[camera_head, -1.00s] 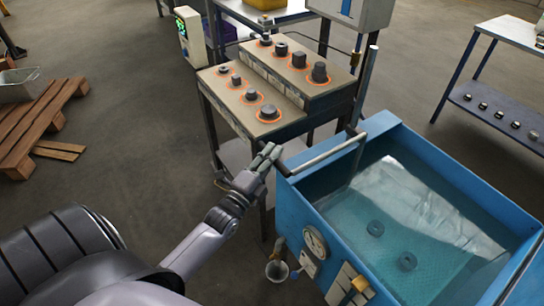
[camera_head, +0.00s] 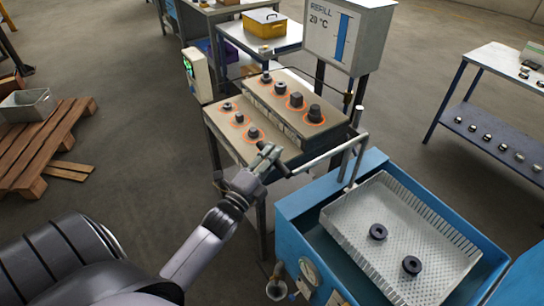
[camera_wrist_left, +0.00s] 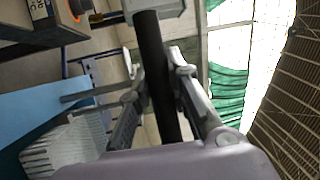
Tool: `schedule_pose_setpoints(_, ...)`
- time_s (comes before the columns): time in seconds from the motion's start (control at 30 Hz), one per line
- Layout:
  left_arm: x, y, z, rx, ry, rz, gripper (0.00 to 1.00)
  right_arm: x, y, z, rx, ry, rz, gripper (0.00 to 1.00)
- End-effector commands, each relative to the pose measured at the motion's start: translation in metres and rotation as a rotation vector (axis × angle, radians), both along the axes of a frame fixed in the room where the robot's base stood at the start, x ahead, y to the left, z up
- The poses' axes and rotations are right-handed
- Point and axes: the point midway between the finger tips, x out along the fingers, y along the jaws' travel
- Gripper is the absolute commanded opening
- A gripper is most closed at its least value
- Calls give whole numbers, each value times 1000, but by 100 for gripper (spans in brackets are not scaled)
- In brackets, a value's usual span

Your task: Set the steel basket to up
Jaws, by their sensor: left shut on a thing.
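The steel basket (camera_head: 408,222) is a perforated tray, raised near the top of the blue tank (camera_head: 300,212) and clear of the water. Two dark ring-shaped parts (camera_head: 377,232) lie in it. A lever bar (camera_head: 330,153) runs from the post at the tank's back to my left gripper (camera_head: 270,158). That gripper is shut on the lever's black handle (camera_wrist_left: 157,70), which passes between the fingers (camera_wrist_left: 155,95) in the left wrist view. The basket's edge (camera_wrist_left: 65,150) also shows there. My right gripper is not in view.
A bench (camera_head: 225,140) with several dark parts in orange rings stands just behind my gripper. A refill panel (camera_head: 347,35) rises behind it. A pallet (camera_head: 45,140) is at the left, a shelf table (camera_head: 500,130) at the right. Open floor lies between.

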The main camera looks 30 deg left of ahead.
Motion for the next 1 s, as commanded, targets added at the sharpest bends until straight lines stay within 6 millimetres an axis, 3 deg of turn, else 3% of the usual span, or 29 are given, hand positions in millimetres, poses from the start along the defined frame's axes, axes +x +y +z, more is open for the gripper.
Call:
schedule_pose_setpoints(0.03,1,0,9,-1,-17,-1,0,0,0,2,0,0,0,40)
schedule_pose_setpoints(0.37,1,1,11,-2,-21,-1,0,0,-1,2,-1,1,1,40)
schedule_pose_setpoints(0.4,1,1,11,-2,-21,-1,18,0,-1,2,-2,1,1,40)
schedule_pose_setpoints(0.7,1,0,8,-1,-14,0,38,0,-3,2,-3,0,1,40)
schedule_pose_setpoints(1.0,-1,0,4,-1,-6,-1,38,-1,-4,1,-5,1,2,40)
